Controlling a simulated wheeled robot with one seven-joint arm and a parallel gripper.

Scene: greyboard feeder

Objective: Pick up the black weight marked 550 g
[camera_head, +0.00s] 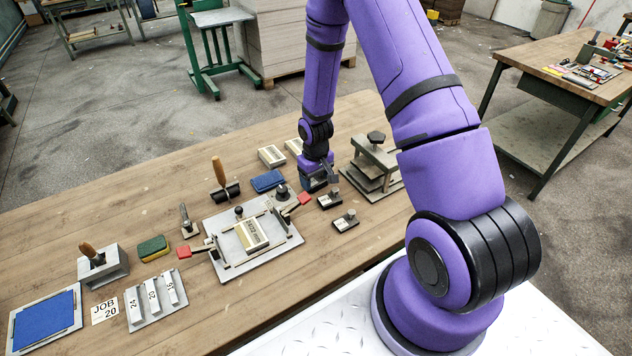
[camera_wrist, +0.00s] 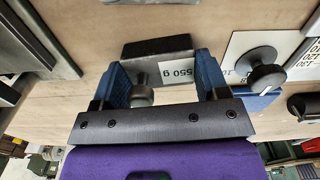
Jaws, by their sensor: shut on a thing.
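The black weight marked 550 g (camera_wrist: 157,46) shows in the wrist view, with its white label (camera_wrist: 177,71) and a dark round knob (camera_wrist: 142,95). My gripper (camera_wrist: 160,64) has its two blue fingers on either side of the weight and is shut on it. In the head view my gripper (camera_head: 318,180) is low over the wooden table, between the blue block and the grey press. The held weight is mostly hidden there. I cannot tell whether it touches the table.
Two small knobbed pieces (camera_head: 329,200) (camera_head: 345,221) stand just in front of my gripper. A grey press (camera_head: 376,165) is close on its right, a blue block (camera_head: 267,181) on its left. A metal plate fixture (camera_head: 222,262) lies to the left.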

